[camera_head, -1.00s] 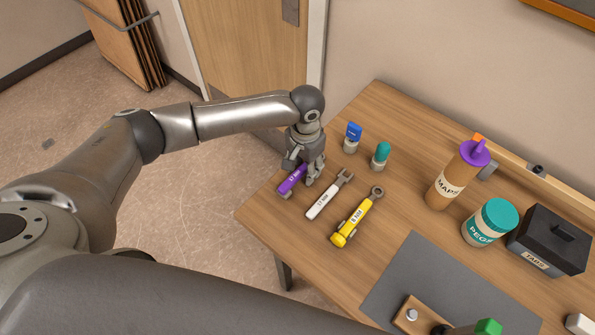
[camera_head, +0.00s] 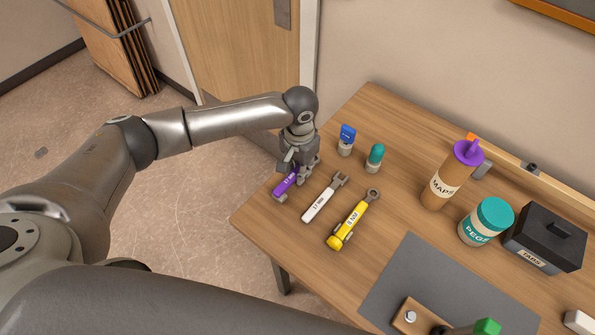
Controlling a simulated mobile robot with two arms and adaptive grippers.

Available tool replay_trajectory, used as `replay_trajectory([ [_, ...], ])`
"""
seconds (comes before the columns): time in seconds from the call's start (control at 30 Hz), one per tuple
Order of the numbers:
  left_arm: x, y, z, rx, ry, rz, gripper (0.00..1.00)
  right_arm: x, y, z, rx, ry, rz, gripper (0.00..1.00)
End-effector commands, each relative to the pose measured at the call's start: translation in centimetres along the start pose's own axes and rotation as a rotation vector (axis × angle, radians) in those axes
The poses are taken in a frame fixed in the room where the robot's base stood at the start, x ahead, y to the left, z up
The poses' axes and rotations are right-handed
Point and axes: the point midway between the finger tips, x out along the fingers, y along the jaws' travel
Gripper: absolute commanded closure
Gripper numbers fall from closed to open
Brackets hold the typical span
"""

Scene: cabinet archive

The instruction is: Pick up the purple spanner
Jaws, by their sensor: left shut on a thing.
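The purple spanner (camera_head: 286,184) is at the left edge of the wooden table, with a white label on its handle. My left gripper (camera_head: 296,170) points down over it and is shut on it. The fingers hide the spanner's far end. I cannot tell whether the spanner touches the table. My right gripper is not in view.
A white spanner (camera_head: 321,201) and a yellow spanner (camera_head: 351,222) lie just right of it. Small blue (camera_head: 347,136) and teal-topped (camera_head: 375,156) items stand behind. A maps tube (camera_head: 450,176), pegs jar (camera_head: 486,222) and black tabs box (camera_head: 545,238) stand right. A grey mat (camera_head: 430,275) lies in front.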

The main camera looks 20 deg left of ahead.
Motion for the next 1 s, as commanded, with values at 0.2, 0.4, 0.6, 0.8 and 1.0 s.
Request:
replay_trajectory([
  [0.2,-2.9,0.5,0.1,0.003,0.005,0.002,1.0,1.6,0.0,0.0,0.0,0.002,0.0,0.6],
  [0.4,-7.4,4.0,1.7,0.007,0.008,0.003,1.0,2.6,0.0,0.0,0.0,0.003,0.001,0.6],
  [0.6,-10.1,8.3,3.9,0.008,0.003,0.002,1.0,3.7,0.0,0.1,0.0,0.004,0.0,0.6],
  [0.8,-11.7,11.3,5.4,0.004,0.004,0.002,1.0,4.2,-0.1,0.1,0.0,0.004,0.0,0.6],
  [1.0,-12.4,12.5,6.1,0.0,0.001,0.0,1.0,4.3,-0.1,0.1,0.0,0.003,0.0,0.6],
])
